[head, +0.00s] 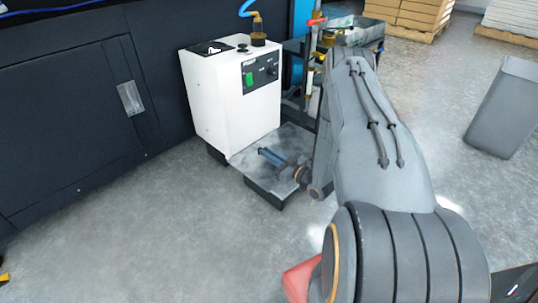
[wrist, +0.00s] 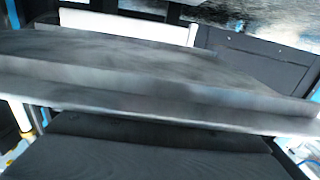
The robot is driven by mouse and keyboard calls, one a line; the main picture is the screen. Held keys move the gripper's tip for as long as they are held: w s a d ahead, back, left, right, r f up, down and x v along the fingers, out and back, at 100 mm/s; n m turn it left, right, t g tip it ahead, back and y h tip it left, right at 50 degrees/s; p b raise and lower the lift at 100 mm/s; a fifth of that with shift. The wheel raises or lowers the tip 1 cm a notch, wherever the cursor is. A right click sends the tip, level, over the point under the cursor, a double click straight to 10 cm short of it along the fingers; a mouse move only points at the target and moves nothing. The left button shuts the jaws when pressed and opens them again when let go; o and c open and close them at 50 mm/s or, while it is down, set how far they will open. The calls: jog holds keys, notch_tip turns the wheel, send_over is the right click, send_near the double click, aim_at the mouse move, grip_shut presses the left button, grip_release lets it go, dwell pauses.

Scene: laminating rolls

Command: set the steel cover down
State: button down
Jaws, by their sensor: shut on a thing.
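The steel cover (wrist: 150,72) fills much of the wrist view as a wide, blurred grey sheet with a bright edge running across the picture. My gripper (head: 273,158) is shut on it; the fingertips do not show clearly. In the head view my gripper is at the end of my arm, in front of the white box and over a flat grey plate (head: 262,181). I cannot tell whether this plate is the cover or a low base. My arm hides its right side. Contact beneath the cover is not clear.
The white box (head: 232,100) with a green switch stands close behind my gripper. Pipes and valves (head: 312,75) rise behind my arm. A dark machine wall (head: 70,110) is at left, a grey bin (head: 503,105) at right. The floor at front left is clear.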

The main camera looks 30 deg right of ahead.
aim_at(268, 165)
jog(key=shift+f+b, duration=2.65)
jog(key=shift+f, duration=0.5)
jog(key=shift+f, duration=0.55)
jog(key=c, duration=1.8)
grip_release()
jog(key=shift+o, duration=0.2)
jog(key=p+v, duration=0.2)
jog(key=v, duration=0.4)
jog(key=shift+s+r+p, duration=0.1)
jog(key=shift+s+p, duration=0.1)
jog(key=shift+p, duration=0.2)
jog(key=shift+s+d, duration=0.25)
jog(key=shift+s, duration=0.45)
